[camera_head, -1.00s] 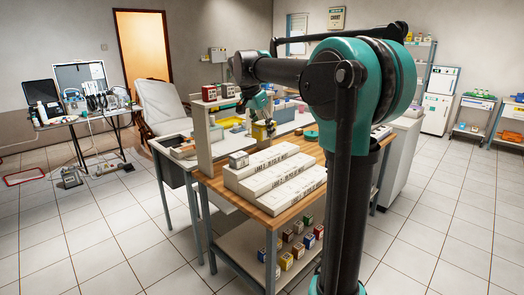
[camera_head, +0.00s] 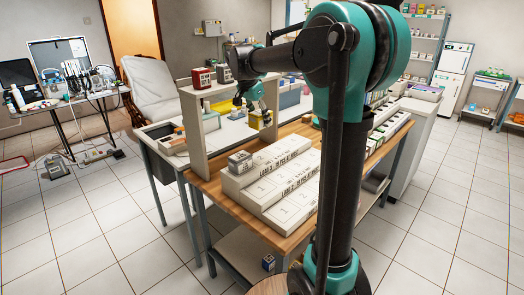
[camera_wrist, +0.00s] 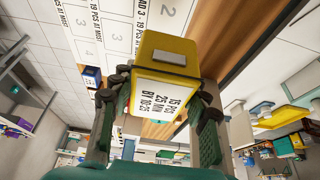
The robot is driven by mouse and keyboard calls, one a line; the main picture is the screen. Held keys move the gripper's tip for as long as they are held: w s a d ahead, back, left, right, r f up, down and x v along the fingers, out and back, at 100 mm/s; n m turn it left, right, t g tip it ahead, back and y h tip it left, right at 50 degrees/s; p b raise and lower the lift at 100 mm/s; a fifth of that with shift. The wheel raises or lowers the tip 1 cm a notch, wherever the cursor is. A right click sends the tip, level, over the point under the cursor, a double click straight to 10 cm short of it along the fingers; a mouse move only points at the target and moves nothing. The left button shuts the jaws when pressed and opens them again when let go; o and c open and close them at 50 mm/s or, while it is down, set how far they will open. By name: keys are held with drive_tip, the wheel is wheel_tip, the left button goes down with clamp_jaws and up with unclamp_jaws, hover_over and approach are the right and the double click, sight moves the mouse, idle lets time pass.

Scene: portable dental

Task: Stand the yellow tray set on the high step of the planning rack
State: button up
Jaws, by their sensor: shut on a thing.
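The yellow tray set (camera_head: 261,121) is a small yellow block. The planning rack (camera_head: 290,172) is a white stepped block with printed load lines and numbers.
A white upright frame (camera_head: 198,135) stands left of the rack, with a red box (camera_head: 202,78) and a dark grey box (camera_head: 224,73) on top. The wooden bench (camera_head: 232,205) has a bare strip in front. More small boxes line the bench's right side.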

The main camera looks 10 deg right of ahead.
sight(263, 156)
wheel_tip(263, 156, down, 14)
drive_tip(key=shift+r, duration=0.1)
idle(0.4)
drive_tip(key=o, duration=1.3)
drive_tip(key=v, duration=1.2)
drive_tip(key=shift+d+r, duration=0.1)
